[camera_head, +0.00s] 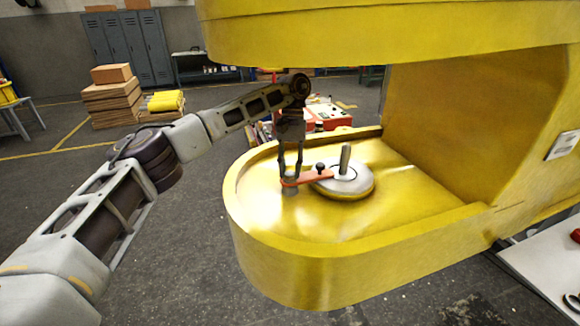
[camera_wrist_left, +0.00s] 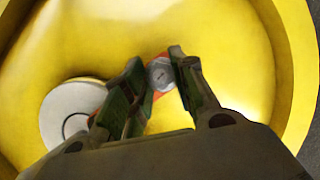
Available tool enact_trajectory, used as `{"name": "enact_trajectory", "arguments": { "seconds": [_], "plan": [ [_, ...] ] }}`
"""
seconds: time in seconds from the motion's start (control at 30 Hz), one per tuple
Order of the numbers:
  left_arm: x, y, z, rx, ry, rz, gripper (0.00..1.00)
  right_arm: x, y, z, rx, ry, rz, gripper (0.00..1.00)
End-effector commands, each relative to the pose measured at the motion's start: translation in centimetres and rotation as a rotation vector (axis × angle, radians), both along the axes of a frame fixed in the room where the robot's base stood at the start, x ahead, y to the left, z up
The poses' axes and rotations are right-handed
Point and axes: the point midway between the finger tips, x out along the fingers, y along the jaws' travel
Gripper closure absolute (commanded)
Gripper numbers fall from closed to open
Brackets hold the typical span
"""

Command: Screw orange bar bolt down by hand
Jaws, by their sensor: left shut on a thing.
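The orange bar (camera_head: 314,177) lies flat inside the yellow boom part, with one end over a grey disc (camera_head: 350,183). The bar's bolt (camera_head: 290,185) is at its left end; in the left wrist view the round grey bolt head (camera_wrist_left: 161,74) shows between the fingertips. My left gripper (camera_head: 290,175) points down and is shut on the bolt; its fingers also show in the left wrist view (camera_wrist_left: 160,80). A small dark knob (camera_head: 320,167) stands on the bar near the disc. My right gripper is not in view.
The yellow boom part (camera_head: 290,270) has a raised rim around the bar and a large overhang (camera_head: 400,30) above my left arm. A grey pin (camera_head: 345,158) stands up from the disc. A white table (camera_head: 550,270) stands at the lower right.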

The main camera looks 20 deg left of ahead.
Motion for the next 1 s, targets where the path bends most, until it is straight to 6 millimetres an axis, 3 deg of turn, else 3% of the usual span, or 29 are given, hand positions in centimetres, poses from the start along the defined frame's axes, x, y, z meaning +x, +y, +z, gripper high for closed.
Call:
{"name": "enact_trajectory", "arguments": {
  "seconds": [0.67, 0.7, 0.87, 1.0],
  "plan": [
    [0.17, 0.01, 0.59, -0.004, -0.010, -0.074, 0.97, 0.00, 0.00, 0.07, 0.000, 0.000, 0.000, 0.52],
    [0.17, 0.01, 0.59, -0.004, -0.010, -0.074, 0.72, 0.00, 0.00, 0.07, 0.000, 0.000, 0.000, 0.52],
    [0.12, -0.01, 0.41, -0.003, -0.007, -0.075, 0.52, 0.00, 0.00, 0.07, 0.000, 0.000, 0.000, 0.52],
    [0.08, -0.02, 0.27, -0.003, -0.004, -0.076, 0.52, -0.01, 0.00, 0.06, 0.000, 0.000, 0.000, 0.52]
  ]
}}
